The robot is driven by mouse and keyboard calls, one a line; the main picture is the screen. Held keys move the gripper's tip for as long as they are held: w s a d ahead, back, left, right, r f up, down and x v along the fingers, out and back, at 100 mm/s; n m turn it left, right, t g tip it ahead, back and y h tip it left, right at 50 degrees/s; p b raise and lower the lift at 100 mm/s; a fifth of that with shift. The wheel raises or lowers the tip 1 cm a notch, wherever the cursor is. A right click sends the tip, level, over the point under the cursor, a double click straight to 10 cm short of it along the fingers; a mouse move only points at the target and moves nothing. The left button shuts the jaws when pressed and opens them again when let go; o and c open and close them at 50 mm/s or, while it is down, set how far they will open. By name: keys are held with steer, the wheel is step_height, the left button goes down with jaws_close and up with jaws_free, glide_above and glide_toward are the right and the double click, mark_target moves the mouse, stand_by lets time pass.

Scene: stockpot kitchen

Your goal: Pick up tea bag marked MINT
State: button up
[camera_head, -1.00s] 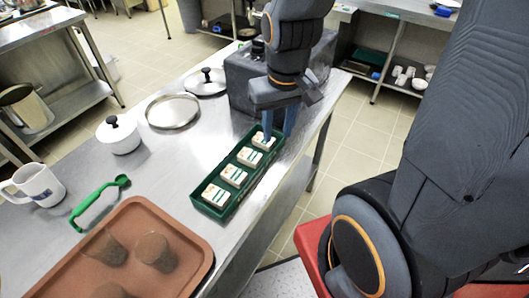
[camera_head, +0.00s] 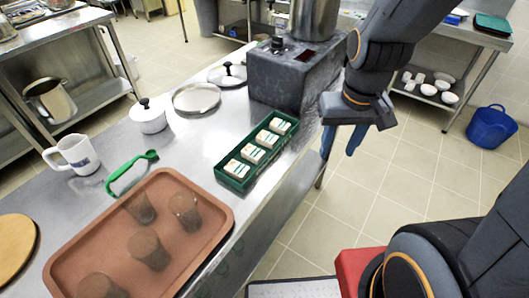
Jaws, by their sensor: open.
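A narrow green tray (camera_head: 231,182) on the steel table holds several small white tea bag packets in a row: a far one (camera_head: 281,126), middle ones (camera_head: 267,138) (camera_head: 253,153) and a near one (camera_head: 237,169). Their labels are too small to read, so I cannot tell which is marked MINT. My gripper (camera_head: 338,155) is open, with blue fingers pointing down and nothing seen between them. In the picture it is right of the tray's far end, apart from the packets, over the table's right edge.
A grey burner unit (camera_head: 287,82) bearing a metal pot (camera_head: 313,18) stands behind the tray. A brown tray (camera_head: 165,269) with several dark cups, a white mug (camera_head: 72,155), a green utensil (camera_head: 131,170) and a lidded white pot (camera_head: 148,117) are left. Open floor lies right.

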steer(key=shift+o, duration=1.2)
steer(key=shift+a+m, duration=0.4)
steer(key=m+t+y+p, duration=0.15)
steer(key=m+y, duration=0.25)
steer(key=m, duration=2)
glide_toward(269, 137)
steer(key=x, duration=0.8)
steer(key=shift+a+f, duration=0.1)
steer(key=c, duration=1.1)
